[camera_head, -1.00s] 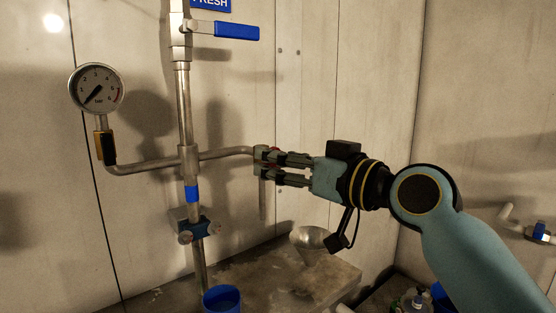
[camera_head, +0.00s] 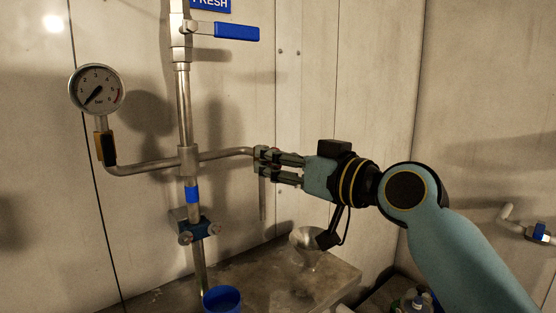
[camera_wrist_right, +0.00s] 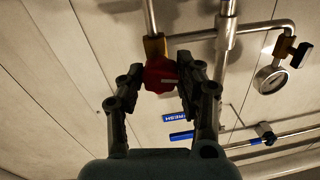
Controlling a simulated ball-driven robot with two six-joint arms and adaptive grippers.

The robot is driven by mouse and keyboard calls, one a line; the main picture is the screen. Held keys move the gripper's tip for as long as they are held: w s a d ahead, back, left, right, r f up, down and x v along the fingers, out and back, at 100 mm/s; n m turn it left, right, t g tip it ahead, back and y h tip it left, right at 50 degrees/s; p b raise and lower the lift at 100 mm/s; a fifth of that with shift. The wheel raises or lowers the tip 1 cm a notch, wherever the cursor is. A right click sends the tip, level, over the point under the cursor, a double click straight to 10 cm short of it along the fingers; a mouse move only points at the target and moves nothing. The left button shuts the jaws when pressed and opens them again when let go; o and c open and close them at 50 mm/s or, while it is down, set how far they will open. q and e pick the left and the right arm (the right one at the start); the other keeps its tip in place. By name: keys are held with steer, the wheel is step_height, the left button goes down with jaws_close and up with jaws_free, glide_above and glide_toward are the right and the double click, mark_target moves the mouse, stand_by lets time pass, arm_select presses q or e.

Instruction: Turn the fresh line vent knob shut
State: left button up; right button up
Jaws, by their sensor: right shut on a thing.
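The red vent knob (camera_wrist_right: 160,75) sits at the end of a brass-coloured fitting (camera_wrist_right: 155,47) on the branch pipe, with a pale line across its face. My right gripper (camera_wrist_right: 158,86) has one finger on each side of the knob and is shut on it. In the head view my right gripper (camera_head: 265,163) reaches in from the right at the end of the branch pipe (camera_head: 226,153), and its fingers mostly hide the knob. The FRESH label (camera_head: 210,4) is at the top of the vertical pipe. My left gripper is not in view.
A pressure gauge (camera_head: 96,89) stands on the branch pipe's left end. A blue lever handle (camera_head: 237,32) sticks out above. Below are a funnel (camera_head: 306,240) and a blue cup (camera_head: 221,299) by a worn metal counter (camera_head: 335,283). The wall right of the pipes is clear.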

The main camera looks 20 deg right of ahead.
steer(key=shift+m+t+h+p, duration=0.3)
steer(key=shift+m+p, duration=1.25)
steer(key=shift+m, duration=2.35)
steer(key=shift+m+t+h+p, duration=0.1)
steer(key=shift+m+t+p, duration=0.3)
steer(key=shift+m+p, duration=2.3)
steer(key=m+b, duration=0.2)
steer(key=shift+m, duration=0.4)
steer(key=o, duration=1.2)
steer(key=shift+f, duration=0.1)
steer(key=shift+s, duration=0.1)
